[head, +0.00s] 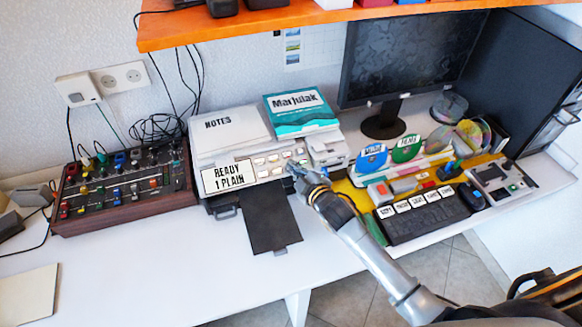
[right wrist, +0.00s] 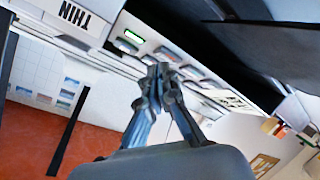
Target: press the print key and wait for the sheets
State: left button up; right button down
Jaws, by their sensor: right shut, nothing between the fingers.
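The white printer (head: 197,150) stands at the back of the desk. Its panel reads READY 1 PLAIN (head: 229,177), beside rows of small pale keys (head: 268,166). Its black output tray (head: 270,220) hangs out in front with a bare surface. My right gripper (head: 297,167) is shut and empty at the right end of the keys. In the right wrist view its fingertips (right wrist: 160,72) are close to a row of keys, one with a green outline (right wrist: 133,36). I cannot tell whether they touch a key, or which key is print. My left gripper is not in view.
A mixer board (head: 120,185) stands left of the printer. A Marjulak box (head: 300,110) and NOTES papers (head: 228,135) lie on top of it. A keyboard-like key block (head: 425,215) and a monitor (head: 405,60) are at right. An orange shelf (head: 260,27) overhangs. The front left desk is mostly clear.

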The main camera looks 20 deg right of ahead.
jog(key=shift+w+f+b, duration=0.2)
jog(key=shift+f+b, duration=0.1)
jog(key=shift+f, duration=0.05)
dwell(0.5)
dwell(0.3)
jog(key=shift+s+r+p, duration=0.45)
jog(key=shift+r+p, duration=0.3)
jog(key=shift+p, duration=0.25)
